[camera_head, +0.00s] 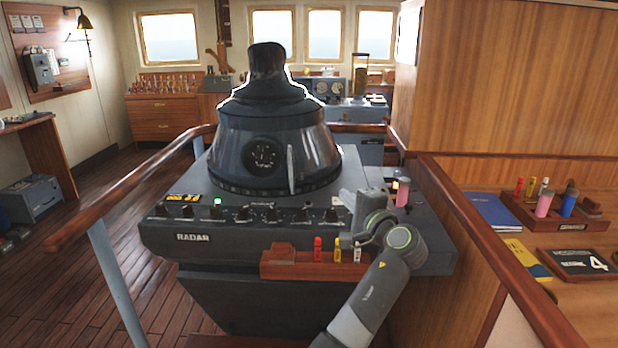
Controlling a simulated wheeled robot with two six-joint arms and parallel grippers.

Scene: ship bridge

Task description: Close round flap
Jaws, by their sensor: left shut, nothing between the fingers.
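The radar unit's dark cone-shaped hood (305,140) has a round opening (263,157) on its front, with a dial-like face visible in it. The round flap (291,170) appears as a thin, pale upright piece just right of the opening, seen nearly edge-on and standing out from the hood, so the opening is uncovered. My left gripper (352,201) is shut and empty over the right part of the radar console, to the right of the flap and apart from it. My arm partly hides its fingers. My right gripper is not in view.
The radar console (160,235) has a row of knobs along its front. A wooden rack (285,262) with small coloured tubes sits below, near my arm. A wooden handrail (130,195) runs at left. A desk with a tray (535,215) and books (493,212) is at right.

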